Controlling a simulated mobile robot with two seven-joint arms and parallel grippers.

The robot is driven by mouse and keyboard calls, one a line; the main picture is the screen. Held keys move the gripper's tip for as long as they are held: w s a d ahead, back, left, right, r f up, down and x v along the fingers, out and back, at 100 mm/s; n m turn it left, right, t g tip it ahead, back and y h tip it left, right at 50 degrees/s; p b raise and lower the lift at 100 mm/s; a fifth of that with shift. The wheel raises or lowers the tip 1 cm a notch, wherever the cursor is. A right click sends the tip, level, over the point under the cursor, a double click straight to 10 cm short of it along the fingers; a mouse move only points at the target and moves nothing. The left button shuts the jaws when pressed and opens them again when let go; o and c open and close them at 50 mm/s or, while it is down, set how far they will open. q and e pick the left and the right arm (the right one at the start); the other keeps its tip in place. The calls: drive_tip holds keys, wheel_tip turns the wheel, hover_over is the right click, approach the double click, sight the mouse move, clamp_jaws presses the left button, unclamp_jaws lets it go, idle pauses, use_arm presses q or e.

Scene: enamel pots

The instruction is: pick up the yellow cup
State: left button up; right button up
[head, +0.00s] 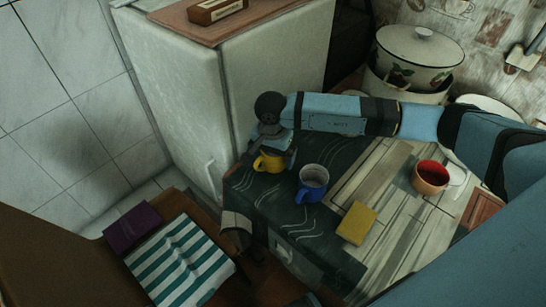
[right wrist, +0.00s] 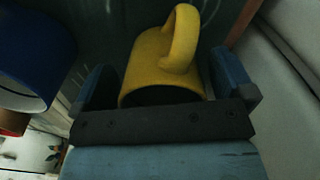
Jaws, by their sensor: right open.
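The yellow cup (head: 268,163) stands on the dark patterned cloth near the table's left corner. My right gripper (head: 277,144) is over it, and its fingers partly cover it in the head view. In the right wrist view the yellow cup (right wrist: 155,72) lies between the two spread fingers of the right gripper (right wrist: 163,82). Its handle points up in that picture, away from the palm. The gripper is open, and a gap shows beside the cup on at least one side. My left gripper does not show.
A blue-and-white cup (head: 313,184) stands close to the right of the yellow cup. A yellow block (head: 357,223) and a red-orange cup (head: 430,178) are farther right. The white fridge (head: 175,85) rises just behind. Enamel pots (head: 415,60) stand at the back right.

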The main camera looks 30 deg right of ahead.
drive_tip(key=shift+c, duration=0.5)
drive_tip(key=c, duration=0.9)
drive_tip(key=shift+r, duration=0.1)
